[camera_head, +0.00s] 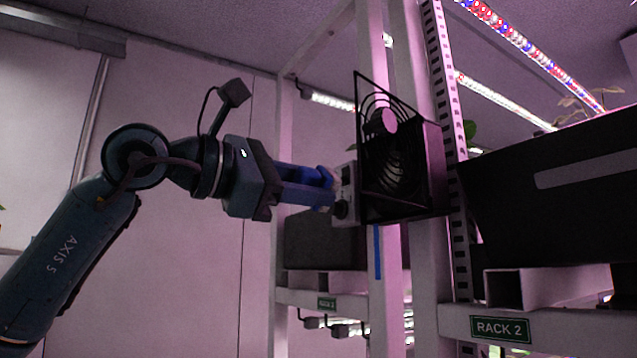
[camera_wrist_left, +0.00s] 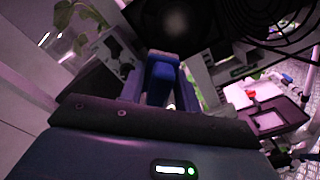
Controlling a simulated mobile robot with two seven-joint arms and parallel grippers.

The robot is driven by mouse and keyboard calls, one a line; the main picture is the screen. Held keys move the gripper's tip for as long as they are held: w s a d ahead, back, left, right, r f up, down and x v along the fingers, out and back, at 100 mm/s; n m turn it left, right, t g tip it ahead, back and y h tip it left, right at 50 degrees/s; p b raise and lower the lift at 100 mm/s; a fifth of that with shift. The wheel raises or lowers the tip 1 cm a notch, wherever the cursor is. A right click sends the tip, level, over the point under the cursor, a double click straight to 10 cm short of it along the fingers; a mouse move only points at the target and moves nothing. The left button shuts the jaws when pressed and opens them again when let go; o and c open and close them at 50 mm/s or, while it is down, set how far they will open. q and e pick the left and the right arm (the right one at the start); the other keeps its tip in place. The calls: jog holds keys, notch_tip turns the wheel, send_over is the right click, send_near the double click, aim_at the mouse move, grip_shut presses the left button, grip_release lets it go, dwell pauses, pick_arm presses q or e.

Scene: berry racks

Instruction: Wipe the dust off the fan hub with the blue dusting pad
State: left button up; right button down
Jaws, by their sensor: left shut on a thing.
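The fan (camera_head: 408,190) sits in a black square housing with a ring grille, on the rack post. Its round hub (camera_head: 383,121) looks pale pink in the head view. In the left wrist view the hub (camera_wrist_left: 173,18) is a greyish, hazy disc at the top. My left gripper (camera_head: 328,187) is left of the fan, fingers pointing right toward it. It is shut on the blue dusting pad (camera_wrist_left: 163,72), which shows between the fingers in the wrist view. In the head view the pad is apart from the hub. My right gripper is not in view.
A pale box with a dark knob (camera_head: 347,183) stands at the fan's left side, close to my fingertips. A slotted upright (camera_head: 447,110) and a dark planter (camera_head: 560,190) are to the right. A blue strip (camera_head: 377,252) hangs below the fan. The wall side is clear.

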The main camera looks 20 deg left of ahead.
aim_at(335, 176)
pick_arm(q)
jog(key=shift+s+d+r, duration=0.1)
jog(key=shift+s+r, duration=0.35)
jog(key=shift+r, duration=0.35)
jog(key=shift+w+d, duration=0.1)
jog(key=shift+w, duration=0.05)
jog(key=p+x, duration=0.1)
jog(key=x, duration=0.3)
jog(key=shift+r, duration=0.1)
jog(key=shift+w+d+p, duration=0.3)
jog(key=shift+w+d, duration=0.15)
jog(key=shift+w, duration=0.1)
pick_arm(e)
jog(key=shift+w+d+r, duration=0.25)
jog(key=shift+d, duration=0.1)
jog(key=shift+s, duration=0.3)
pick_arm(q)
jog(key=shift+w+d, duration=0.3)
jog(key=shift+w, duration=0.1)
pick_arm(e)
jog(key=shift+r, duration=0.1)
pick_arm(q)
jog(key=shift+w+d, duration=0.25)
jog(key=shift+w, duration=0.05)
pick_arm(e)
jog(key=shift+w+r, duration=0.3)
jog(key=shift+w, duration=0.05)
